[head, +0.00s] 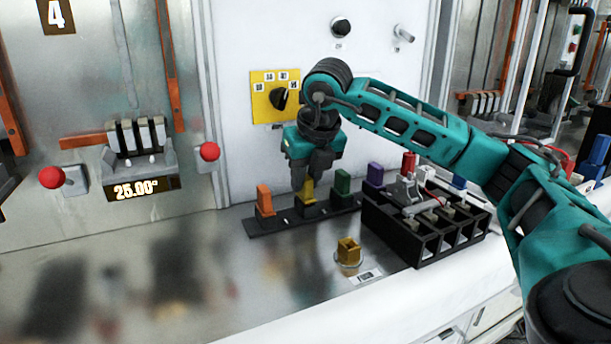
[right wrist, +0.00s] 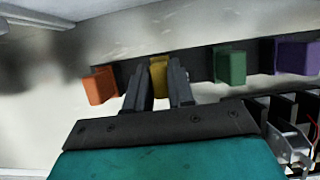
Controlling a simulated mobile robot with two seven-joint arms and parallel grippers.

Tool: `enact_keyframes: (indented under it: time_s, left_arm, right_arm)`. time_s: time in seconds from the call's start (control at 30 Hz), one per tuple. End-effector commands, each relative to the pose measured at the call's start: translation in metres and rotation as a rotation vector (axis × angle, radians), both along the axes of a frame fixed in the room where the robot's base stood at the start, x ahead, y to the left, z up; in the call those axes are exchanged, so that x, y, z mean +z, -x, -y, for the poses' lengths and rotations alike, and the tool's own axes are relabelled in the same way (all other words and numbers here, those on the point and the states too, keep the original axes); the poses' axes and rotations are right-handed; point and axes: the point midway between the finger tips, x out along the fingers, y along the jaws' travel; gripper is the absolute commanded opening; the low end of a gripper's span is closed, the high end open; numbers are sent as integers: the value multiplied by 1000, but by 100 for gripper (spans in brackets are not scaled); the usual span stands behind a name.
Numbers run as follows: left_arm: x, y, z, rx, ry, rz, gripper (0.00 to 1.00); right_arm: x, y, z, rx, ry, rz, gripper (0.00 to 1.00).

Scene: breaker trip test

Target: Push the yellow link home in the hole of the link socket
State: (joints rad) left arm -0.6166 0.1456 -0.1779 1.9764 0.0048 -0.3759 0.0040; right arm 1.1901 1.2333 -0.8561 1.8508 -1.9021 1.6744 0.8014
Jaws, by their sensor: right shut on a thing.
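The yellow link (head: 308,192) stands upright at the black rail (head: 265,226) on the metal bench, between an orange link (head: 264,199) and a green link (head: 342,183). My right gripper (head: 312,178) points down from above and is shut on the yellow link. In the right wrist view the yellow link (right wrist: 158,75) shows between the two fingers (right wrist: 160,88). A brownish-yellow block (head: 348,249) in a pale round collar (head: 347,267) stands on the bench in front; I cannot tell if this is the link socket. My left gripper is out of view.
A purple link (head: 374,175) stands right of the green one. A black compartment box (head: 420,245) with parts in it stands to the right. A yellow plate with a black knob (head: 279,97) is on the panel behind. The bench at front left is clear.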

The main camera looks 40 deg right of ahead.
Motion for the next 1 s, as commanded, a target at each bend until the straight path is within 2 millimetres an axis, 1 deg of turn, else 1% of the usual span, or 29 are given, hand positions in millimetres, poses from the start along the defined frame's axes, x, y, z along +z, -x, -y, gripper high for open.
enact_keyframes:
  time_s: [0.23,0.27,0.57,0.93,0.97,1.0]
  left_arm:
    - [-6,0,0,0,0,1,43]
    - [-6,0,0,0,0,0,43]
    - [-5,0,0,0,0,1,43]
    - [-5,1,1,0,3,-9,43]
    - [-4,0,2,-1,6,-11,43]
    - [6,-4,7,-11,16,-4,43]
  right_arm:
    - [-7,0,0,0,0,1,0]
    - [-7,0,0,0,0,1,24]
    - [-6,0,0,0,0,1,52]
    - [-6,0,0,0,0,0,53]
    - [-6,0,0,0,0,0,53]
    - [-6,0,0,0,0,0,53]
